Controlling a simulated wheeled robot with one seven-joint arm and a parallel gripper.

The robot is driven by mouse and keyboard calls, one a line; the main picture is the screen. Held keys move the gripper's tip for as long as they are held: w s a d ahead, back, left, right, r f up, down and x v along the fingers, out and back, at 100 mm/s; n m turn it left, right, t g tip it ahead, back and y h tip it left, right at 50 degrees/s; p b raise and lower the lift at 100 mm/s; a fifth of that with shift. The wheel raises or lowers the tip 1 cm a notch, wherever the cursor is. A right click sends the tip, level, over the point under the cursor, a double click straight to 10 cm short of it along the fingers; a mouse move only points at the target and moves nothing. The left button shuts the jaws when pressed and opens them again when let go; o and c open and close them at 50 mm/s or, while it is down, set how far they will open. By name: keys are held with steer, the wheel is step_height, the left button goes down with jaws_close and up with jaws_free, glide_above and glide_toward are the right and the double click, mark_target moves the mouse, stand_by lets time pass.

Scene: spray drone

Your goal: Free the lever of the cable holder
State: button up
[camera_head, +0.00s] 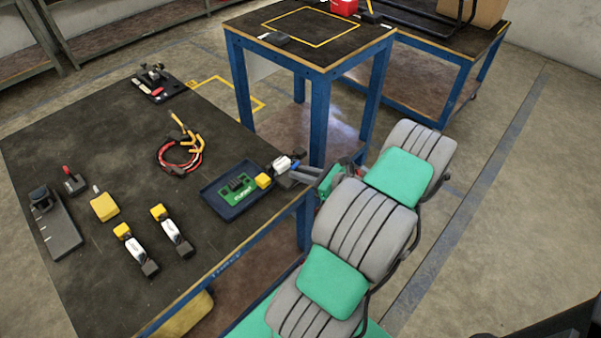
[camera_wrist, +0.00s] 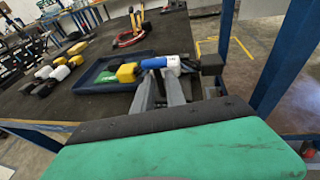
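The cable holder is hard to tell for sure. A black plate with a small clamp-like mechanism and a red handle (camera_head: 155,83) lies at the table's far end and may be it. A red and orange cable coil (camera_head: 180,153) lies nearer, and also shows in the wrist view (camera_wrist: 131,36). My gripper (camera_head: 300,172) is at the table's right edge. Its grey fingers (camera_wrist: 159,80) appear closed on a yellow, blue, white and black piece (camera_wrist: 175,62), held crosswise near the tray's rim. The exact contact is partly hidden.
A dark blue tray (camera_head: 226,208) with a green board (camera_head: 238,187) lies beside my gripper. Two yellow-white-black pieces (camera_head: 135,248) (camera_head: 172,230), a yellow block (camera_head: 104,207) and a black stand (camera_head: 60,228) lie on the near left. A second blue-legged table (camera_head: 318,65) stands behind.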

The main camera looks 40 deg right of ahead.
steer(key=v, duration=0.8)
stand_by(0.4)
